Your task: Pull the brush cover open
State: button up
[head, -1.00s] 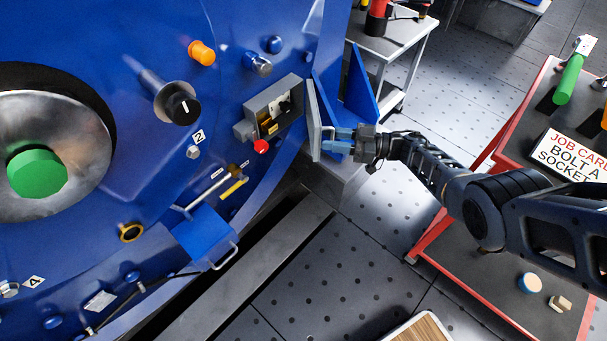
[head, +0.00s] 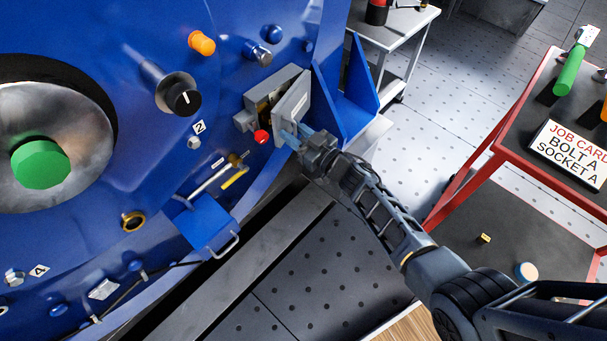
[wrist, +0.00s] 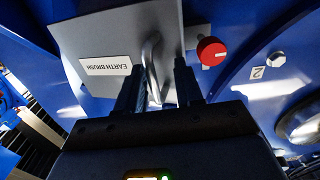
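The brush cover (head: 292,108) is a grey hinged plate on a small grey box (head: 258,104) on the blue motor face. It stands partly open, angled across the box, with part of the interior showing at its left. In the wrist view the cover (wrist: 115,35) carries an upside-down EARTH BRUSH label (wrist: 106,66) and a pale loop handle (wrist: 153,50). My gripper (head: 290,135) is at the cover's front. Its fingers (wrist: 160,88) are apart, on either side of the handle, with a gap showing; the handle sits nearer the left finger. Contact is unclear.
A red knob (head: 262,137) sits just below the box. A blue bracket (head: 345,100) stands close on the right. A blue flap with a handle (head: 205,225) is lower left. A red-edged cart (head: 500,150) stands to the right; perforated floor lies between.

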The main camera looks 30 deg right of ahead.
jog(key=s+a+m+h+b, duration=0.1)
jog(key=s+a+m+h, duration=0.1)
jog(key=s, duration=0.9)
jog(key=shift+s+a+m+t+h, duration=0.25)
jog(key=shift+a+m+t+h, duration=0.05)
jog(key=shift+a+h, duration=0.55)
jog(key=shift+s, duration=0.1)
